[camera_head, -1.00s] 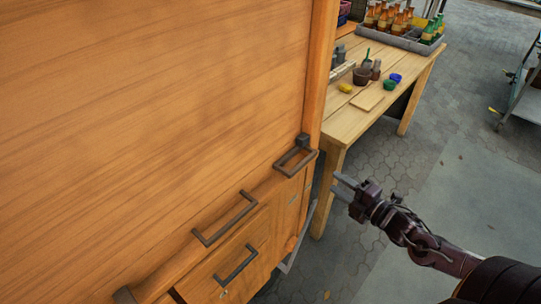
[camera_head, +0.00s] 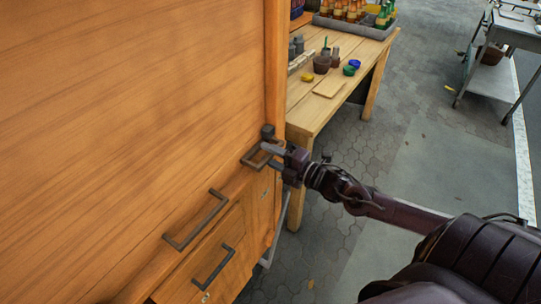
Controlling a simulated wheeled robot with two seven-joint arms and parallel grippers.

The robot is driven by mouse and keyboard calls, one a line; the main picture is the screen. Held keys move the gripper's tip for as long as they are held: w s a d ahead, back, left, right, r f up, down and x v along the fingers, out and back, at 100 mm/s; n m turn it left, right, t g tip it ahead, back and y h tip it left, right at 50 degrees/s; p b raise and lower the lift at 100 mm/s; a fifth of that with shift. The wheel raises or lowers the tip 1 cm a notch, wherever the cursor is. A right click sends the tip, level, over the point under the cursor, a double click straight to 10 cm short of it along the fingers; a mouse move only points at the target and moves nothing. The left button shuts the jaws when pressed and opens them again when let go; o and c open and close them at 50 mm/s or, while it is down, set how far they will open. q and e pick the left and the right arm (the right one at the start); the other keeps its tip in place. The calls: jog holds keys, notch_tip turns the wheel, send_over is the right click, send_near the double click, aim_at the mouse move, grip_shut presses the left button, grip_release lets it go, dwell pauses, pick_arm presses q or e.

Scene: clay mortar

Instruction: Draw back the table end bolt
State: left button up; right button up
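A large orange wooden cabinet or folded panel (camera_head: 130,120) fills the left side. At its right corner is a dark metal bolt fitting, with a block (camera_head: 268,131) on top and a rectangular loop handle (camera_head: 250,161) below it. My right gripper (camera_head: 268,156) reaches in from the right and is at this loop handle. Its fingers look apart, overlapping the handle's right end in the picture. I cannot tell whether they touch it. My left gripper is not in view.
Two more dark loop handles, one on the ledge (camera_head: 195,221) and one on a drawer (camera_head: 214,267), are lower left. A wooden workbench (camera_head: 317,108) with cups, and a bottle crate (camera_head: 352,27) stand behind. A metal cart (camera_head: 487,75) is far right.

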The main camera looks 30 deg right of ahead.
aim_at(261, 169)
grip_shut()
dwell(0.3)
jog(key=shift+a, duration=0.1)
jog(key=shift+s+a+r+p, duration=0.1)
jog(key=shift+a+p, duration=0.2)
jog(key=a, duration=0.1)
jog(key=s+a+p, duration=0.1)
jog(key=a, duration=0.1)
jog(key=shift+s+a+p, duration=0.3)
jog(key=shift+a, duration=0.3)
jog(key=shift+f, duration=0.2)
grip_release()
jog(key=shift+s+r, duration=0.1)
